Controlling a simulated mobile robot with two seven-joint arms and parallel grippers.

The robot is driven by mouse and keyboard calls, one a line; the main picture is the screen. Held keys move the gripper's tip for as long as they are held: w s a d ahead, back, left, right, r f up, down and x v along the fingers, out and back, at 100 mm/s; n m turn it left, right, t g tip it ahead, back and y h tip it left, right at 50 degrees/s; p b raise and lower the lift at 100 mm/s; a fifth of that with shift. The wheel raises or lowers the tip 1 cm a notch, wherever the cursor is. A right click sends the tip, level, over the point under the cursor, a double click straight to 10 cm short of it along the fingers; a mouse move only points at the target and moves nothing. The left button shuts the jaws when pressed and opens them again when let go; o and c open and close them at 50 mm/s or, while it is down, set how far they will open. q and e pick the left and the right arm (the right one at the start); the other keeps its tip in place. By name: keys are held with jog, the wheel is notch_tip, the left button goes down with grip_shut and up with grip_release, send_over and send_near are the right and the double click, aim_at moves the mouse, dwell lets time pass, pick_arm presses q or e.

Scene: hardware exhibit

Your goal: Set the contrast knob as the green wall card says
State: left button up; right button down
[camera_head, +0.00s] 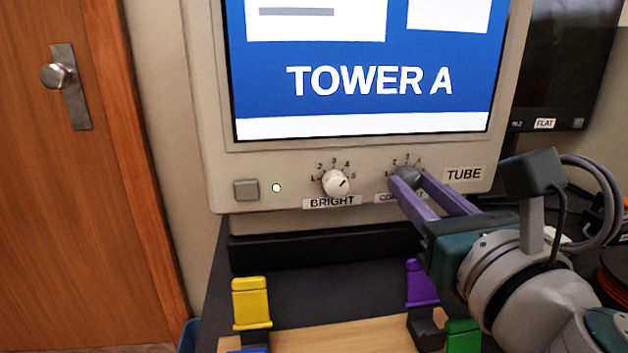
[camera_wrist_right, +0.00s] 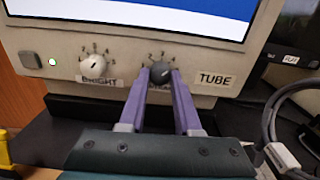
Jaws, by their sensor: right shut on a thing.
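The contrast knob (camera_head: 409,175) is a dark grey dial on the front of the beige TUBE monitor (camera_head: 228,165), under the screen. It also shows in the right wrist view (camera_wrist_right: 161,73). My right gripper (camera_head: 405,183) has its purple fingers shut on the knob, one on each side. The knob's label and part of its number scale are hidden behind the fingers. The white BRIGHT knob (camera_head: 336,183) is to its left, its dark pointer line tilted to the upper right. The green wall card is not in view. My left gripper is not in view.
A yellow clip-like piece (camera_head: 251,303), a purple one (camera_head: 421,284) and a green one (camera_head: 463,336) stand below the monitor. A dark FLAT screen (camera_head: 560,65) and grey cables (camera_head: 600,185) are at right. A wooden door (camera_head: 60,200) is at left.

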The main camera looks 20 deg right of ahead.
jog(key=n+p, duration=0.2)
jog(key=n, duration=0.1)
jog(key=shift+r, duration=0.1)
jog(key=n+p, duration=0.2)
jog(key=n, duration=0.3)
jog(key=n+p, duration=0.1)
jog(key=n, duration=0.2)
jog(key=shift+n+p, duration=0.3)
jog(key=shift+p, duration=0.05)
jog(key=shift+n+p, duration=0.8)
jog(key=shift+n, duration=1.1)
jog(key=c, duration=0.6)
grip_release()
